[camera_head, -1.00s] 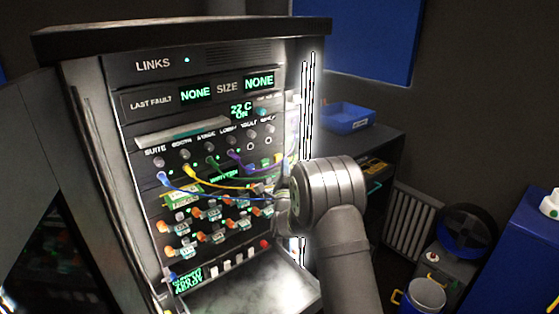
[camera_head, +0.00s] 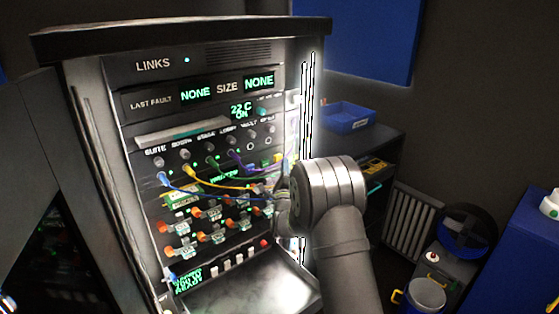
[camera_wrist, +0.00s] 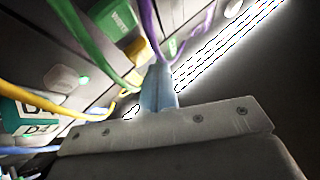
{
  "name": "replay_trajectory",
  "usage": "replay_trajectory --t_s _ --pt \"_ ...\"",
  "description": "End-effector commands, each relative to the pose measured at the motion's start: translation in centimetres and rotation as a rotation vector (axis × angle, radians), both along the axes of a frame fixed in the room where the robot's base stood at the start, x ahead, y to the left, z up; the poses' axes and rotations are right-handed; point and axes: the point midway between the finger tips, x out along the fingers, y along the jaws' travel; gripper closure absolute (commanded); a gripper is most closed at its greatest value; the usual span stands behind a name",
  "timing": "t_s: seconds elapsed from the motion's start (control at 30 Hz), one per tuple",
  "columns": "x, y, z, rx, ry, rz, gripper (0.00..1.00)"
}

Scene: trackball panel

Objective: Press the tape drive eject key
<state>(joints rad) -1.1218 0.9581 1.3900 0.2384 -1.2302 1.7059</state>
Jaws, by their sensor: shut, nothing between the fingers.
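The rack panel (camera_head: 190,125) stands upright in the head view, with several coloured cables across its middle. My gripper (camera_wrist: 158,88) shows in the wrist view, its pale fingers shut together and empty, between the green and purple cables. In the head view my wrist hides most of it at the panel's right side. No key is readable as the tape drive eject key. A small white oval piece (camera_wrist: 131,112) lies just left of the fingers in the wrist view, and I cannot tell whether they touch. A green cartridge (camera_wrist: 20,113) is at the far left there.
A green cable (camera_wrist: 85,45), a purple cable (camera_wrist: 148,28) and a yellow cable (camera_wrist: 45,113) hang close to my fingers. A tray-like shelf (camera_head: 245,285) juts out below the panel. A blue bin (camera_head: 347,118) stands on the cabinet to the right.

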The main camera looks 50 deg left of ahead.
Motion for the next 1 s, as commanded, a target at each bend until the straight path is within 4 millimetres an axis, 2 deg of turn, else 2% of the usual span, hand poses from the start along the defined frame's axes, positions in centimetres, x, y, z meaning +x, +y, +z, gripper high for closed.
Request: replay_trajectory --t_s 0.57,1.0 --pt "0.0 0.02 0.0 0.0 0.0 0.0 1.0" --pt "0.0 0.87 -0.04 -0.001 0.001 0.0 1.0"
